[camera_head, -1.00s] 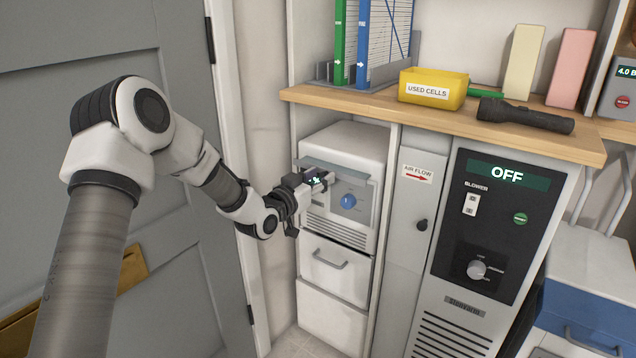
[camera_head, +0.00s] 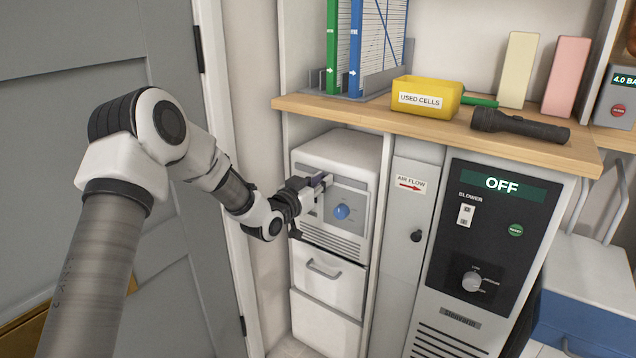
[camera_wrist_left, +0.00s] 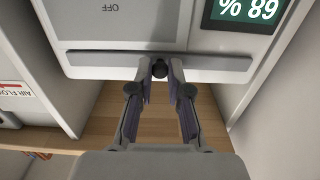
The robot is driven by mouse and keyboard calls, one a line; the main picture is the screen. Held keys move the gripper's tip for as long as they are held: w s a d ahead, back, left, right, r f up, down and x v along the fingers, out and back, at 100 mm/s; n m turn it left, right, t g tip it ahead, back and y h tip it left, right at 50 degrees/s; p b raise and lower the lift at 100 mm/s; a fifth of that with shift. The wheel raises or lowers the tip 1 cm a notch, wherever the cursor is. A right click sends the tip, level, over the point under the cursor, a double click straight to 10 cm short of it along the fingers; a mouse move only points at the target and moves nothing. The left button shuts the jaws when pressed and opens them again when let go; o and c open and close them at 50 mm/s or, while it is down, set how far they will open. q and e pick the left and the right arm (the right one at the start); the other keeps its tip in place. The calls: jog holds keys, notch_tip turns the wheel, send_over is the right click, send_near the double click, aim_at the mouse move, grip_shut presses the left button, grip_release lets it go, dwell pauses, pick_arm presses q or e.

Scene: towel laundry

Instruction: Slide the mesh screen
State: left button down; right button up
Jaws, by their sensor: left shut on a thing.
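My left gripper (camera_head: 320,184) is at the upper front of a white unit (camera_head: 338,150) in the lower left bay, beside the unit's blue dial (camera_head: 341,211). In the left wrist view its fingertips (camera_wrist_left: 160,78) are closed around a small dark knob (camera_wrist_left: 160,67) at the middle of a long grey bar (camera_wrist_left: 220,63). The bar runs across the unit's front; it also shows in the head view (camera_head: 350,186). I cannot pick out a mesh surface as such in either view. The fingers hide part of the panel. My right gripper is out of view.
A wooden shelf (camera_head: 375,117) overhangs the unit, carrying a yellow bin (camera_head: 427,97) and a flashlight (camera_head: 520,125). A narrow air flow panel (camera_head: 413,220) and the blower cabinet (camera_head: 487,235) stand to the right. A grey door (camera_head: 75,60) is at left. A drawer (camera_head: 325,275) lies below.

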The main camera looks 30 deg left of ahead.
pick_arm(q)
jog(key=c, duration=1.1)
grip_release()
jog(key=shift+w, duration=0.1)
jog(key=s, duration=1.2)
jog(key=shift+a, duration=0.4)
